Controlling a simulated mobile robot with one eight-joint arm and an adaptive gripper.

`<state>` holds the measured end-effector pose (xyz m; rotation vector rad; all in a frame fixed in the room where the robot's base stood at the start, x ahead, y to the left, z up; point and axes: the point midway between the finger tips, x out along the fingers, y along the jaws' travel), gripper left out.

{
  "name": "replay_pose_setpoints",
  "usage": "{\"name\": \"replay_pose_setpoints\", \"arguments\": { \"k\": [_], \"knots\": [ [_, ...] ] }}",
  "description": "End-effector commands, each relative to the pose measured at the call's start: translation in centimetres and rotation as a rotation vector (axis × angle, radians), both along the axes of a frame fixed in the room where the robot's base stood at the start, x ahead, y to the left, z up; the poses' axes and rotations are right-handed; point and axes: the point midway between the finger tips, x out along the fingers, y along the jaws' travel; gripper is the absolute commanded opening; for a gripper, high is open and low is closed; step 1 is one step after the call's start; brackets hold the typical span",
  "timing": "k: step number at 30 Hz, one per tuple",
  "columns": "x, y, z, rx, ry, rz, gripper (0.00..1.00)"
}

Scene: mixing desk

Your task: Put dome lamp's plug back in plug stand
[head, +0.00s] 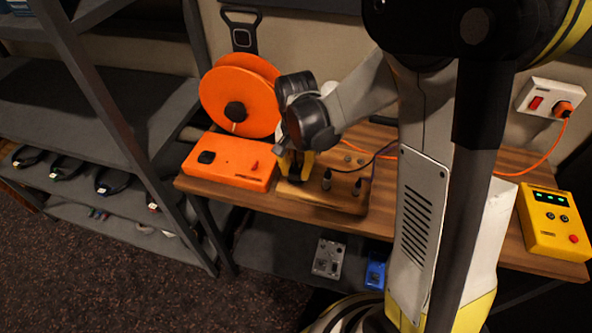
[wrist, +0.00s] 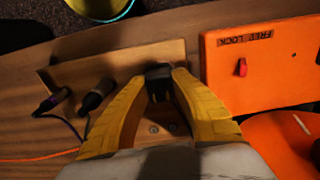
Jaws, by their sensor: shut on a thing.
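The plug stand (head: 344,199) is a low wooden block on the desk; it also shows in the wrist view (wrist: 125,58). Two dark plugs stand on it, one (head: 326,180) nearer my gripper and one (head: 357,188) to its right. My gripper (head: 294,168) is over the stand's left end in the head view. Its yellow fingers are shut on a black plug (wrist: 158,76), which is at the stand. Whether it sits in a hole or just above cannot be told. No cord on the held plug is clear, and no dome lamp is clearly recognizable.
An orange box (head: 226,162) with a red switch lies just left of the stand, an orange reel (head: 222,92) behind it. A yellow box (head: 548,222) stands at the desk's right end. An orange cable (head: 535,165) runs from the wall socket (head: 545,98). Shelving stands left.

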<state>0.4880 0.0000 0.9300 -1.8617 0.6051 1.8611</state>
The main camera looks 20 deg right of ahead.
Motion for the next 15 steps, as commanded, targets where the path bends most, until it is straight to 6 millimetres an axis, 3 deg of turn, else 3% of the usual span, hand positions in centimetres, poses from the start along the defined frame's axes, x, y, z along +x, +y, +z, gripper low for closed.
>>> {"name": "replay_pose_setpoints", "arguments": {
  "k": [15],
  "knots": [
    [0.0, 0.0, -0.41, 0.0, 0.0, 0.0, 0.0]
  ]
}}
